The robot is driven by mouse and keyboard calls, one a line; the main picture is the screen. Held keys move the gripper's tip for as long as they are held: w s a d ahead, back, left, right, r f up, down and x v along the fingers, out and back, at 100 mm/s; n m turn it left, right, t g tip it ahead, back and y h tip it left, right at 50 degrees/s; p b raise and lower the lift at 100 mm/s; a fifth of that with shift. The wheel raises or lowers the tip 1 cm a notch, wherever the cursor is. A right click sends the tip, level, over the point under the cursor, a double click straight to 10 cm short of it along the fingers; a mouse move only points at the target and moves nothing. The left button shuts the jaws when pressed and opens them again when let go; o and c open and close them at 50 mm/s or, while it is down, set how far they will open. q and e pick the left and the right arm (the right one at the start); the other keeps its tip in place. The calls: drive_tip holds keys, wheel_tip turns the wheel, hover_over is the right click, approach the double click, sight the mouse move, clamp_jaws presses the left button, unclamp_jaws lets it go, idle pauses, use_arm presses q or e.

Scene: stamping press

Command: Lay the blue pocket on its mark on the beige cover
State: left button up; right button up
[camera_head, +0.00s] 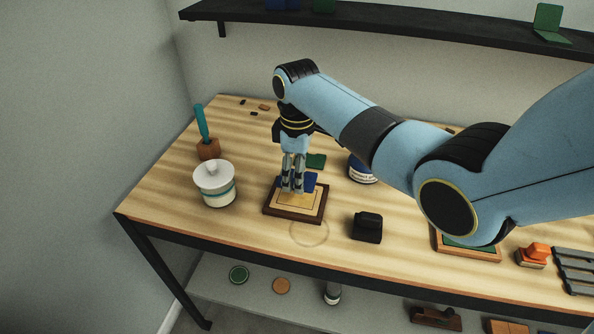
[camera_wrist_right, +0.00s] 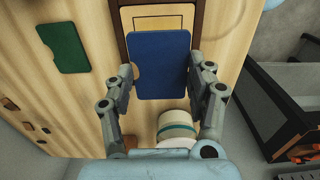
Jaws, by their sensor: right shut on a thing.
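The blue pocket (camera_head: 309,181) is a flat blue rectangle with a notch in one edge in the wrist view (camera_wrist_right: 159,55). My right gripper (camera_head: 292,187) is shut on it, one finger at each side edge. The beige cover (camera_head: 292,202) lies in a dark brown frame (camera_head: 291,215) under the gripper, and its upper part shows in the wrist view (camera_wrist_right: 140,12). A thin dark outline marks the cover there, partly hidden by the pocket. The pocket is over the cover; whether it touches cannot be told. My left gripper is not in view.
A white jar with a teal band (camera_head: 215,188) stands left of the frame. A green piece (camera_head: 316,161) lies behind it. A black block (camera_head: 367,227) is at the right, and a blue-and-white tub (camera_head: 361,173) is partly behind my arm. The table's front left is clear.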

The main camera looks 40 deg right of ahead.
sight(297, 197)
wheel_tip(297, 197, down, 3)
drive_tip(key=shift+r+b, duration=0.15)
drive_tip(key=shift+b, duration=0.5)
drive_tip(key=shift+f, duration=0.4)
drive_tip(key=shift+r, duration=0.25)
drive_tip(key=shift+w+p, duration=0.1)
drive_tip(key=shift+p, duration=0.2)
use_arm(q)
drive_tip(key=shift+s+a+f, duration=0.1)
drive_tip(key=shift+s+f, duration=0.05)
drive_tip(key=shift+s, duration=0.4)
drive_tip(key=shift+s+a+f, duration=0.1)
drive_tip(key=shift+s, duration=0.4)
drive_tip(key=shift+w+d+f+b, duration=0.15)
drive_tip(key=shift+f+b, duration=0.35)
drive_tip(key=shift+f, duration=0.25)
use_arm(e)
drive_tip(key=shift+f, duration=1.3)
